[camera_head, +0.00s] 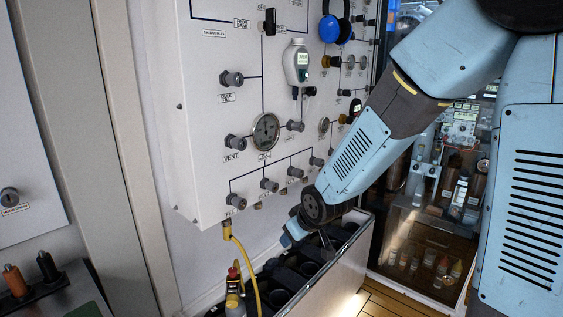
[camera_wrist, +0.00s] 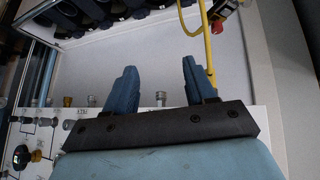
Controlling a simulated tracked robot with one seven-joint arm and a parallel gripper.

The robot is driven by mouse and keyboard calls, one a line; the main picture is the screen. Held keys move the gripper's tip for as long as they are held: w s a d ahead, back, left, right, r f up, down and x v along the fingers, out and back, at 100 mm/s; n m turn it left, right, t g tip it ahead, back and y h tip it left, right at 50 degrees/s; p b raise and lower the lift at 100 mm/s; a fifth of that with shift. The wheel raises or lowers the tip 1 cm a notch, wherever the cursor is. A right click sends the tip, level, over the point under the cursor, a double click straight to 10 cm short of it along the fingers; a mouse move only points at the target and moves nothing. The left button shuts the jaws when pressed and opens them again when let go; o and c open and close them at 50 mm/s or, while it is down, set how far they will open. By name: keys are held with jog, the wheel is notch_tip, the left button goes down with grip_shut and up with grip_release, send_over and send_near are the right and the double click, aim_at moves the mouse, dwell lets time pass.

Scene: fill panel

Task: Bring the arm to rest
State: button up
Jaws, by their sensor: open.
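My gripper (camera_wrist: 160,90) shows in the wrist view as two blue fingers set well apart with nothing between them, so it is open and empty. In the head view my blue arm reaches down from the upper right. The fingertips are mostly hidden in the head view. I cannot tell whether they touch anything there.
A yellow hose (camera_head: 251,270) hangs from the panel's lower left fitting, beside a red and yellow fitting (camera_head: 234,282). It also shows in the wrist view (camera_wrist: 207,45). Valves and a gauge (camera_head: 265,131) stick out from the panel. A glass cabinet (camera_head: 425,235) stands to the right.

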jog(key=s+d+r+m+h, duration=0.2)
jog(key=s+d+r, duration=0.1)
jog(key=d+r, duration=0.45)
jog(key=s+d+r+m, duration=0.3)
jog(key=s+d+r, duration=0.2)
jog(key=s, duration=0.3)
jog(key=s+d+r+m+g+h, duration=0.1)
jog(key=s+d+r+m, duration=0.2)
jog(key=s+d+r, duration=0.3)
jog(key=s+d, duration=0.1)
jog(key=s, duration=0.2)
jog(key=shift+s+d, duration=0.2)
jog(key=shift+d, duration=0.05)
